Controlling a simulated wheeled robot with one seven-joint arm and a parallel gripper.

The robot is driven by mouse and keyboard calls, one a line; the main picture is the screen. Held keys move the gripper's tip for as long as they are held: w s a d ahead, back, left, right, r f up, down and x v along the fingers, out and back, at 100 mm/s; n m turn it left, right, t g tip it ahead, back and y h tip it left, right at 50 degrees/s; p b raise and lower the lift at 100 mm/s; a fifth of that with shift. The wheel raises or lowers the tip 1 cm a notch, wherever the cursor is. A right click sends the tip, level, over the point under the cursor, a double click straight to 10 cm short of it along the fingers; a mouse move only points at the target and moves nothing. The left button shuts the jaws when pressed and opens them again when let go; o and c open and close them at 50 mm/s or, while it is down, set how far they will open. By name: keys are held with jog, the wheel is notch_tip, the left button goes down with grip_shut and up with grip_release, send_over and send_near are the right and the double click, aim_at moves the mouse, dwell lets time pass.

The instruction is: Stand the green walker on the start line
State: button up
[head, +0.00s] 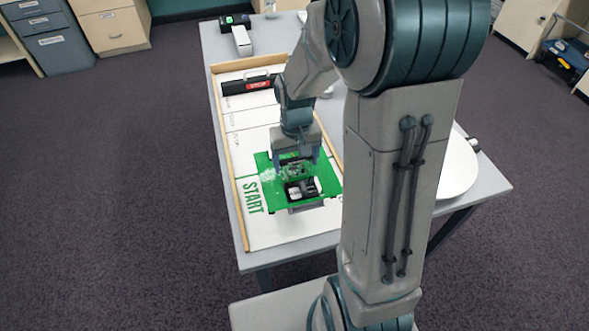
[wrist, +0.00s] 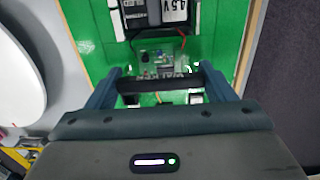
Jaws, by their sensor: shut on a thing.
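The green walker (head: 263,168) is a flat green deck carrying a black battery box and a circuit board. It is at the near end of the white track, right of the green START lettering (head: 252,195). My gripper (head: 296,158) is over the deck; in the wrist view my gripper (wrist: 160,85) is shut on a black bar across the walker (wrist: 100,30). The 4.5 V battery box and circuit board show beyond the bar. The deck hides the track beneath it, so I cannot tell whether its feet touch down. The deck looks roughly level.
The white track (head: 245,135) has wooden side rails and a black block with a red label (head: 248,85) across its far part. A white round object (head: 458,170) lies on the table to the right. Small devices (head: 242,40) stand at the far end.

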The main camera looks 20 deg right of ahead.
aim_at(295, 167)
jog(key=shift+a+f, duration=0.15)
jog(key=shift+f, duration=1.95)
jog(key=shift+f, duration=0.15)
jog(key=o, duration=1.1)
